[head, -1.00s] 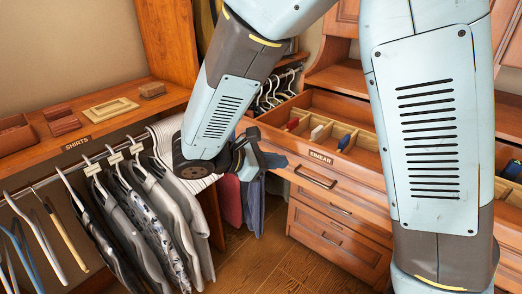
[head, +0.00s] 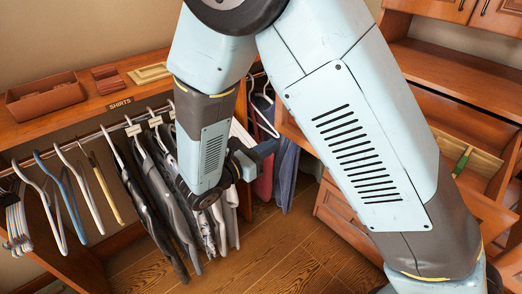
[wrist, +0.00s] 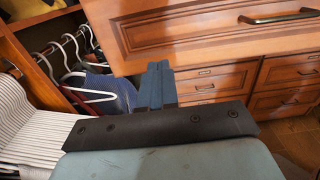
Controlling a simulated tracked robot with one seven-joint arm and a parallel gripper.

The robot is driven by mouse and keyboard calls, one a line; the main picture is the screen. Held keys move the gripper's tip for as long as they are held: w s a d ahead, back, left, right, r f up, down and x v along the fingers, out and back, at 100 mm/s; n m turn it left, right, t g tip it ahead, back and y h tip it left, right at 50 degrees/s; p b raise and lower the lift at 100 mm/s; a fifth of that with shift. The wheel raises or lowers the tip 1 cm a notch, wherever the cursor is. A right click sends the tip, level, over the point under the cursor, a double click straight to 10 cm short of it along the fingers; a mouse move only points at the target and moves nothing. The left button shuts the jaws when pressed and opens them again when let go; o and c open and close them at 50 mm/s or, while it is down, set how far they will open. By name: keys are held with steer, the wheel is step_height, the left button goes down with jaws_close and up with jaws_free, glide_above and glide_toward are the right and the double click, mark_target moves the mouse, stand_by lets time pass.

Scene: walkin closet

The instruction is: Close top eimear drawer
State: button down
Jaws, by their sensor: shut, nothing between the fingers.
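The top Eimear drawer is pulled out, with its wooden front (wrist: 200,35) and brass handle (wrist: 282,17) across the top of the wrist view. In the head view, my arm hides most of this drawer; its light wooden divider (head: 482,160) and a green-handled item (head: 462,160) show at the right. My gripper (wrist: 157,85) is shut and empty, its blue fingers just below the left part of the drawer front in the wrist picture. I cannot tell whether they touch it. In the head view my gripper (head: 268,149) is left of the drawer unit.
Shut lower drawers (wrist: 210,82) sit beneath. Hanging shirts (head: 165,190) and hangers fill the rail at left, close to my gripper. A shelf (head: 100,105) with a box (head: 45,97) runs above them. Open wooden floor (head: 270,250) lies in front.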

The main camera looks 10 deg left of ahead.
mark_target(300, 129)
steer(key=x, duration=0.9)
steer(key=shift+w+d, duration=0.2)
